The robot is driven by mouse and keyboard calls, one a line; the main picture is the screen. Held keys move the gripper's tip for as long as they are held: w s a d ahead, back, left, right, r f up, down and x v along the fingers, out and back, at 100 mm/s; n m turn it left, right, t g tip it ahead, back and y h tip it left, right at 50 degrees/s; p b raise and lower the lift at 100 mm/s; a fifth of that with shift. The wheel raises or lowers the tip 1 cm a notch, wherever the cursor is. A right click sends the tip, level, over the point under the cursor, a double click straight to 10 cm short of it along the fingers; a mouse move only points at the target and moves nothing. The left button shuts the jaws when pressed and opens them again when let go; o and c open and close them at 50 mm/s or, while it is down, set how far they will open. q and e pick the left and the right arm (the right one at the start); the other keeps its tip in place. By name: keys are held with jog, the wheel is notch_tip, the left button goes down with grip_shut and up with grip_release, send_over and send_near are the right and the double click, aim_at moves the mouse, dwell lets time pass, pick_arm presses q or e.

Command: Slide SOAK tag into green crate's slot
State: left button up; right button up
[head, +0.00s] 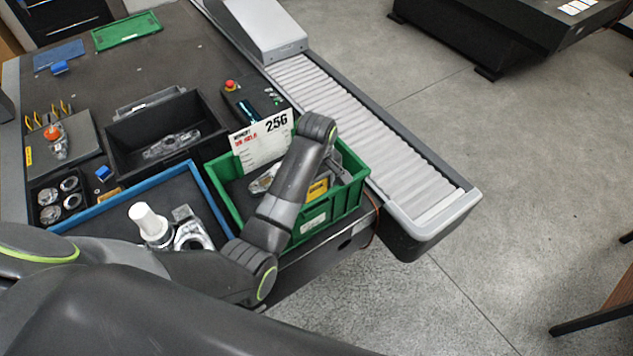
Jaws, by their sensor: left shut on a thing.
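The green crate (229,193) stands at the table's front right corner, beside the roller conveyor. It holds grey metal parts, and a white label is on its near wall. My left gripper (338,170) is at the crate's right end, low over its inside, partly hidden by my own wrist. It is shut on what looks like a yellow tag (318,188) with dark print, too small to read. The contact between fingers and tag is hidden. I cannot make out the crate's slot. My right gripper is not in view.
A white card (263,140) marked 256 stands upright at the crate's back side. A blue-rimmed tray (128,195) with metal parts and a white cylinder lies left of the crate. A black bin (125,137) is behind. The conveyor (360,125) is empty.

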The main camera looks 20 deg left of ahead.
aim_at(317, 196)
pick_arm(q)
jog(key=shift+f, duration=0.1)
jog(key=shift+f, duration=0.15)
jog(key=shift+d+f, duration=0.1)
jog(key=shift+f, duration=0.65)
jog(key=shift+s+f, duration=0.1)
jog(key=shift+f, duration=0.95)
dwell(1.4)
jog(key=shift+f, duration=0.2)
jog(key=shift+f, duration=0.35)
dwell(0.3)
jog(key=shift+f, duration=0.25)
